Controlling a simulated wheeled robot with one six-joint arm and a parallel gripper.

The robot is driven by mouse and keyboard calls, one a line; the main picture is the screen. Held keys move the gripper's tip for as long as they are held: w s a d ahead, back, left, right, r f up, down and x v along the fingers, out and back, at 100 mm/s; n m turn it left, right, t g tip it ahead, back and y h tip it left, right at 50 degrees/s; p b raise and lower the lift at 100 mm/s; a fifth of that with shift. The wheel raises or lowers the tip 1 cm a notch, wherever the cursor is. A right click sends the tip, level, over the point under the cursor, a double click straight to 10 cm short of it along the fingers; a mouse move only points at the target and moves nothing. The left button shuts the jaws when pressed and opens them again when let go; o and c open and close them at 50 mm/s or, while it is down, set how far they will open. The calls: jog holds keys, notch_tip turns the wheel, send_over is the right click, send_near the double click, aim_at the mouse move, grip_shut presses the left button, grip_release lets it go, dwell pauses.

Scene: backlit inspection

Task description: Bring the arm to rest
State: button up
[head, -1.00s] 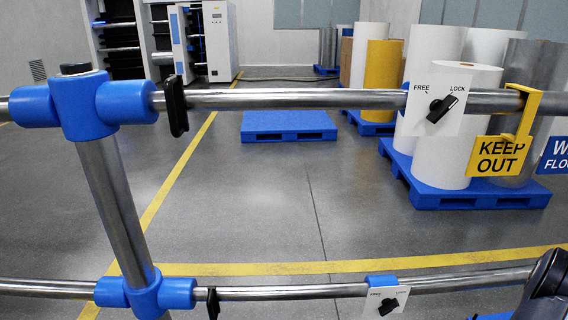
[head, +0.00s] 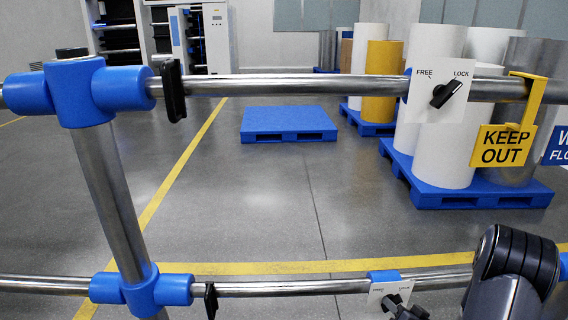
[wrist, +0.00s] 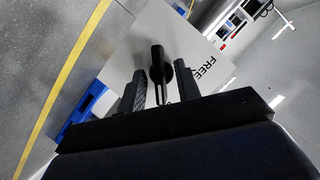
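My gripper (head: 398,309) is at the lower knob, in front of the rail. In the wrist view, its two dark fingers (wrist: 152,92) stand apart, with the black lever of the lower knob (wrist: 158,62) between them. Whether either finger touches the lever I cannot tell. My arm (head: 510,275) rises at the lower right of the head view. The lower knob's white plate (head: 376,290) is partly covered by my gripper, so its lever direction is hard to read there. The upper knob (head: 447,90) points up and right towards LOCK.
A steel rail (head: 290,85) crosses above, joined to a post (head: 112,185) by blue fittings. A lower rail (head: 290,289) runs near my gripper. A yellow KEEP OUT sign (head: 503,146) hangs at right. Pallets with rolls (head: 440,150) stand behind. Open floor lies beyond the rails.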

jog(key=shift+a+n+h+b, duration=0.15)
jog(key=shift+n+h+b, duration=1.05)
jog(key=shift+n+b, duration=0.7)
